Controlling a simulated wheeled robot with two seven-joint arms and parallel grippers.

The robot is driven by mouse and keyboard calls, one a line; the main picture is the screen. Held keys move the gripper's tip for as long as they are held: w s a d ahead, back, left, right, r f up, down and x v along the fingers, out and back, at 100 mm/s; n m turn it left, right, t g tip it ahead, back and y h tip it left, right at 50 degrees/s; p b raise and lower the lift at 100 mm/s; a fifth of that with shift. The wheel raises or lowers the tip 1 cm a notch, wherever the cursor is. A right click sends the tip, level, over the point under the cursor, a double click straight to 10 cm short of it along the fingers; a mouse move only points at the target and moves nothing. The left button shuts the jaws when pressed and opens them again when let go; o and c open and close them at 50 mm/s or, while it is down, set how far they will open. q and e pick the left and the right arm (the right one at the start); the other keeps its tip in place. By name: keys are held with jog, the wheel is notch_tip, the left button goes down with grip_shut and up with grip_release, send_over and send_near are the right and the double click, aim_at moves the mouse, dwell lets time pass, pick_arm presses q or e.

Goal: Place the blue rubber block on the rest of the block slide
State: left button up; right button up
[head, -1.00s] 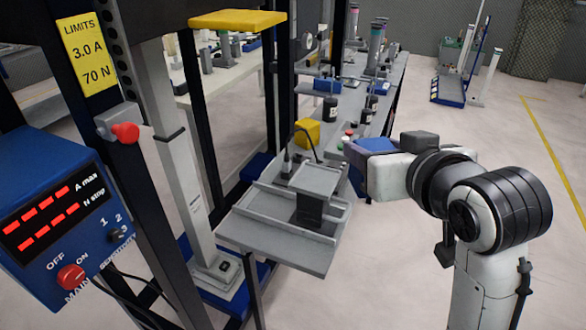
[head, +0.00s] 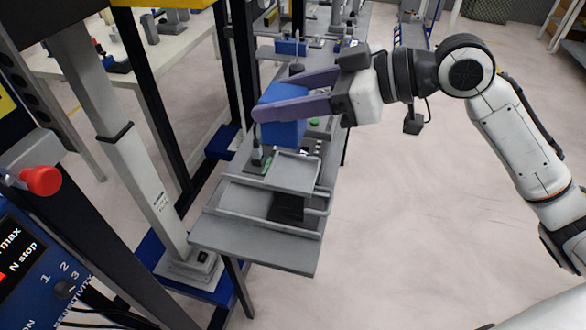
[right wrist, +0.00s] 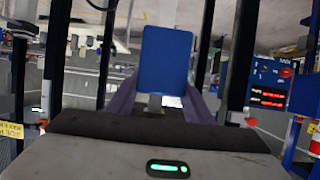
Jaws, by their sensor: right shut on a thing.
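The blue rubber block (head: 284,117) is between the purple fingers of my right gripper (head: 282,98), which is shut on it. In the head view the block is in the air above the back part of the grey block slide (head: 240,196). In the right wrist view the block (right wrist: 165,60) stands upright between the fingers. The slide has a raised grey plate (head: 294,168) with a dark opening below it, and rimmed trays. The block looks apart from the slide, but the gap is hard to judge. My left gripper is not in view.
A black upright part (head: 257,152) stands at the slide's back left, close under the block. A long grey bench (head: 335,75) with small equipment runs behind. A frame with a grey column (head: 135,165) stands left. The floor at right is clear.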

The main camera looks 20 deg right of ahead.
jog(key=shift+s+d+r, duration=0.15)
jog(key=shift+d+r, duration=0.25)
jog(key=shift+r, duration=0.2)
send_over(290, 173)
notch_tip(290, 173, down, 5)
jog(key=shift+f, duration=0.15)
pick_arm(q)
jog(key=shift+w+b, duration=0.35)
pick_arm(e)
jog(key=shift+f, duration=2.15)
jog(key=shift+f, duration=0.2)
jog(key=o, duration=1.2)
jog(key=shift+g, duration=0.3)
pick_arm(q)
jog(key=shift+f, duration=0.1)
